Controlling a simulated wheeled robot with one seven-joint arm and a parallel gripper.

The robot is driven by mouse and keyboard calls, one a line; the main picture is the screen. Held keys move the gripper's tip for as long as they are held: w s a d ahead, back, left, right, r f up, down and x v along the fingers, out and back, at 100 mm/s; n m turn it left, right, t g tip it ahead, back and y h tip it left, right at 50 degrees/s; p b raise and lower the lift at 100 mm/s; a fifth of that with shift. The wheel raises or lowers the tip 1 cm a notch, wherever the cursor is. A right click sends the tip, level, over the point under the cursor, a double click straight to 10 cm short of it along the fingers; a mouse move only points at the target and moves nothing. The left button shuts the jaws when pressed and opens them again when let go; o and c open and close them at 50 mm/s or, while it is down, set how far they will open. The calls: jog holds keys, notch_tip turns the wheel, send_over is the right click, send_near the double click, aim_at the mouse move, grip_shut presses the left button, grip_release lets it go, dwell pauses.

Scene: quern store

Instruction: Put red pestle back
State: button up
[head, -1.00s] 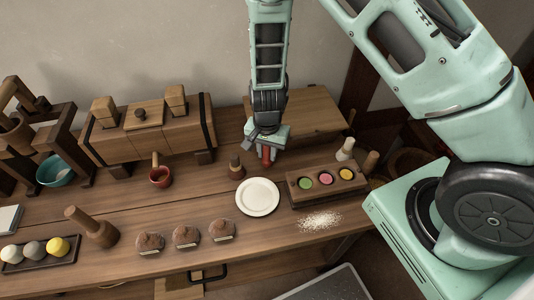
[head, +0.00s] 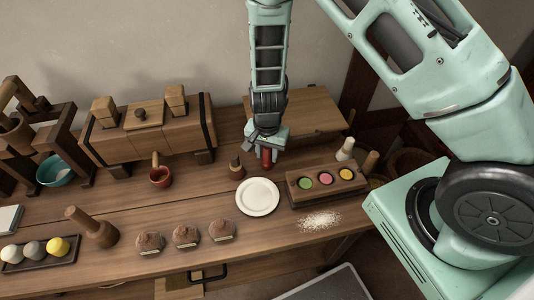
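The red pestle (head: 266,158) points down from beneath my gripper (head: 267,147) at the back middle of the wooden table. My gripper appears shut on its upper part, which the gripper hides along with most of the fingers. I cannot tell whether the pestle's lower end touches the table. A small red bowl (head: 160,177) with a wooden handle rising from it stands to the left. A small wooden piece with a dark reddish base (head: 236,169) stands just left of the pestle.
A white plate (head: 257,197) lies in front of my gripper. A wooden block with coloured powder wells (head: 325,183) is to the right, with spilled powder (head: 319,221) before it. Round brown cakes (head: 186,236) line the front. A wooden chest (head: 150,135) stands at the back left.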

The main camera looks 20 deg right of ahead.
notch_tip(320, 180, up, 11)
jog(key=shift+r, duration=0.1)
jog(key=s+a+r+n+y, duration=0.2)
jog(key=s+a+r+n, duration=0.5)
jog(key=s+r, duration=0.3)
jog(key=s+r+n+h, duration=0.1)
jog(key=s+r+n, duration=0.6)
jog(key=s, duration=0.5)
jog(key=shift+d+n, duration=0.4)
jog(key=shift+n, duration=0.8)
jog(key=shift+r, duration=0.1)
